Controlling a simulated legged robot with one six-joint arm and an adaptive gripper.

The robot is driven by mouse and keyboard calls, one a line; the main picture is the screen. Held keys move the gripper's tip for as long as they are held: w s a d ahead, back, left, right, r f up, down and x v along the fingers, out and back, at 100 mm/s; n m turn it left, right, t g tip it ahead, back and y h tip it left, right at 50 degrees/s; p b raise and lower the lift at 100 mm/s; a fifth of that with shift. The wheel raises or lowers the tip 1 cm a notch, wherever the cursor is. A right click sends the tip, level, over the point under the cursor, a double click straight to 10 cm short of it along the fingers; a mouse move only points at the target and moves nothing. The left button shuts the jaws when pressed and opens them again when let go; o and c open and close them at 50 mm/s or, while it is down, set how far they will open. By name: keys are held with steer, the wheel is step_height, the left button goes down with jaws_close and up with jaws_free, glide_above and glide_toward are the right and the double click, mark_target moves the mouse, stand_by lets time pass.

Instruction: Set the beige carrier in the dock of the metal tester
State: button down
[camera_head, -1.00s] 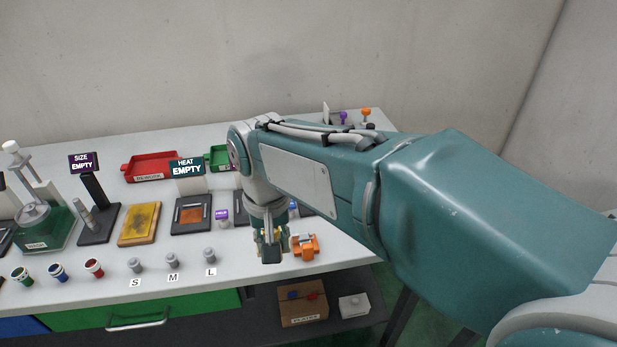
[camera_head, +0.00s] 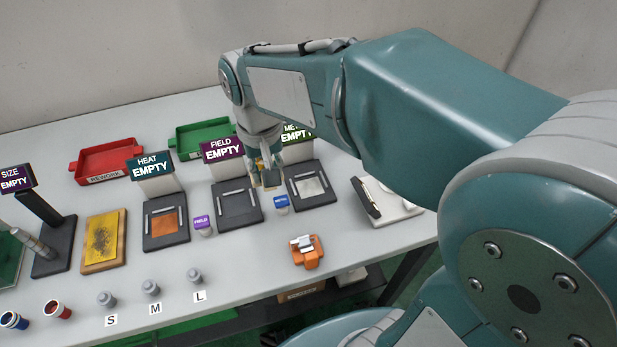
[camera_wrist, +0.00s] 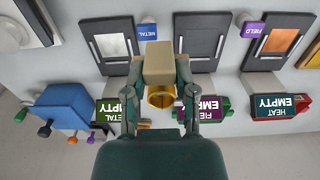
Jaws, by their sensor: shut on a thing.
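My gripper (camera_head: 268,180) is shut on the beige carrier (camera_wrist: 159,62), which sits between its fingertips in the wrist view. A yellow ring-like part (camera_wrist: 161,97) shows at the carrier's near end. In the head view the carrier is mostly hidden by the gripper. The metal tester (camera_head: 309,192) is a dark plate with a pale inset dock, just right of my gripper; its sign (camera_head: 297,133) reads EMPTY, partly covered by my arm. In the wrist view its dock (camera_wrist: 112,46) lies left of the carrier. The carrier appears above the bench, apart from the dock.
The field tester (camera_head: 238,208) is left of my gripper, the heat tester (camera_head: 166,222) farther left. A blue METAL-labelled piece (camera_head: 281,203) stands between the field and metal testers. An orange fixture (camera_head: 307,251) is nearer the front edge. A white-and-dark device (camera_head: 386,197) stands to the right.

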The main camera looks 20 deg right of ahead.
steer(key=w+d+f, duration=0.1)
steer(key=d+f, duration=0.1)
steer(key=w+d+f, duration=0.1)
steer(key=d+f, duration=0.1)
steer(key=d, duration=0.1)
steer(key=d+f, duration=0.2)
steer(key=d, duration=0.1)
steer(key=shift+w+d+f, duration=0.25)
steer(key=shift+w+f, duration=0.1)
steer(key=shift+w, duration=0.05)
steer(key=shift+w+d+f, duration=0.15)
steer(key=shift+d+f, duration=0.2)
steer(key=shift+f, duration=0.2)
steer(key=shift+d+f, duration=0.2)
steer(key=shift+f, duration=1.5)
steer(key=shift+f, duration=0.1)
steer(key=shift+c, duration=2)
jaws_free()
